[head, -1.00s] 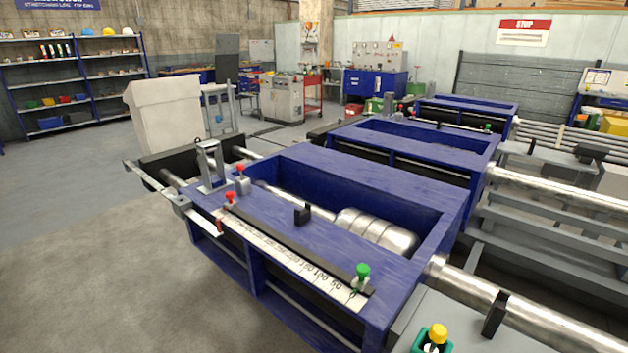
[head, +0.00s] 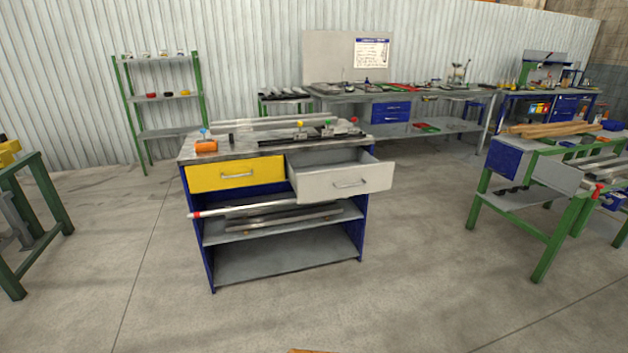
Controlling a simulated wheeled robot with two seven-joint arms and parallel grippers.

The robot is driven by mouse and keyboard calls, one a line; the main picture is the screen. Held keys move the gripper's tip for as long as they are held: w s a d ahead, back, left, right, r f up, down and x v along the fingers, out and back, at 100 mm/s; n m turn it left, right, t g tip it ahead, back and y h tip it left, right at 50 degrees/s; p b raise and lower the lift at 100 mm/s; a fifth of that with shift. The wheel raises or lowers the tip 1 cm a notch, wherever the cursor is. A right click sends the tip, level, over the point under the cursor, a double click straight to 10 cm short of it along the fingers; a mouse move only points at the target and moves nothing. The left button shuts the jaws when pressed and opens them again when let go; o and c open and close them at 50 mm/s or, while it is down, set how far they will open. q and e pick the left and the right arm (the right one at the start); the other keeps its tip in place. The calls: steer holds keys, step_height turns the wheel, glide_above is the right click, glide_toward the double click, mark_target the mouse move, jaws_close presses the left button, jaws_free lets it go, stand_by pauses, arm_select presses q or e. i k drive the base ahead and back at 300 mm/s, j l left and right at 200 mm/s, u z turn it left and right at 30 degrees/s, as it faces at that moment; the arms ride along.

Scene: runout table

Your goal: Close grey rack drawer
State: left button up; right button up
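The grey drawer (head: 345,184) is at the upper right of a blue-framed rack (head: 207,262) in the middle of the head view. It is pulled out, with its inside showing and a metal handle on its front. A yellow drawer (head: 236,174) beside it on the left sits flush with the rack. Neither of my grippers is in view.
The rack top holds an orange block (head: 206,146) and a dark rail with coloured knobs. A rod with a red band (head: 194,214) sticks out left below the yellow drawer. A green-legged table (head: 545,215) stands at right. The floor before the rack is clear.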

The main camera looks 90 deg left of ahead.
mark_target(315, 175)
steer(key=u, duration=2.5)
